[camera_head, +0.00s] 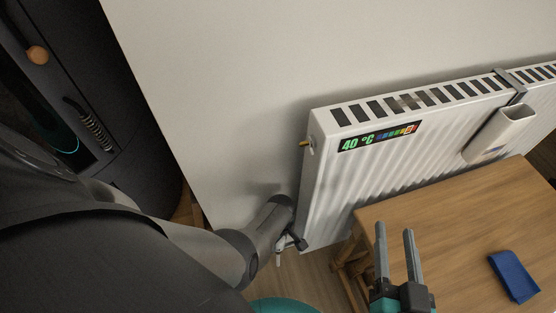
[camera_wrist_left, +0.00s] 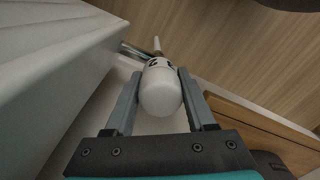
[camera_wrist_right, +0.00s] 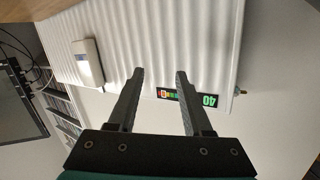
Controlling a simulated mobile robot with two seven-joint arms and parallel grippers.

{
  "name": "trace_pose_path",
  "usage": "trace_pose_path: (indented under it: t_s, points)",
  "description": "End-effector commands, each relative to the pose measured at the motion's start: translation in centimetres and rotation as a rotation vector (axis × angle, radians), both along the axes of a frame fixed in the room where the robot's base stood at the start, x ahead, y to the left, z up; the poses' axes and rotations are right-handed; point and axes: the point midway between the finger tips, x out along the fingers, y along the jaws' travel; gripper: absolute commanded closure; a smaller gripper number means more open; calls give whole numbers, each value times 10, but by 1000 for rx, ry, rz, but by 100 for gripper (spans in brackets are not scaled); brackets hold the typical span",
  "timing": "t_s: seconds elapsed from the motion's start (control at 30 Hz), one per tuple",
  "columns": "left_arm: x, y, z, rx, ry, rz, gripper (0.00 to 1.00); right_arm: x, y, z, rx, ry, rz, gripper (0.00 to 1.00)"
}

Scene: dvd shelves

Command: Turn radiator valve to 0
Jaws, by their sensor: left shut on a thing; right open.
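The white radiator (camera_head: 345,185) hangs on the wall, with a display strip (camera_head: 378,137) reading 40 °C. The strip also shows upside down in the right wrist view (camera_wrist_right: 186,97). The white rounded valve knob (camera_wrist_left: 160,90) sits between the fingers of my left gripper (camera_wrist_left: 158,78), which is shut on it at the radiator's lower left corner. Dark marks show on the knob's far part, but I cannot read its setting. In the head view my left arm hides the knob. My right gripper (camera_head: 394,240) is open and empty in front of the radiator, above the table.
A wooden table (camera_head: 450,215) stands in front of the radiator, with a blue object (camera_head: 513,276) on it. A white container (camera_head: 500,132) hangs on the radiator by a grey strap. Bare wall lies above the radiator.

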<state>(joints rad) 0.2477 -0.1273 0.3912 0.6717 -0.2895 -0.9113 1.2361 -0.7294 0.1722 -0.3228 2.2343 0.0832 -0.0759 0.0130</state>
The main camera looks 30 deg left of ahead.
Motion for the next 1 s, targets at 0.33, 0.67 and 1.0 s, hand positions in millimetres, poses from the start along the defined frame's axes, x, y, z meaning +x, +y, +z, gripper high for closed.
trace_pose_path:
  t_s: [0.33, 0.67, 1.0]
  points:
    - [0, 0, 1, 1, -1, -331, 100, 4, -6, -7, -60, 90, 4, 50]
    - [1, 0, 0, 1, 0, -645, 100, 5, -12, -12, -102, 157, 4, 50]
    - [0, 0, 0, 0, 0, -968, 100, 5, -16, -16, -134, 210, 4, 50]
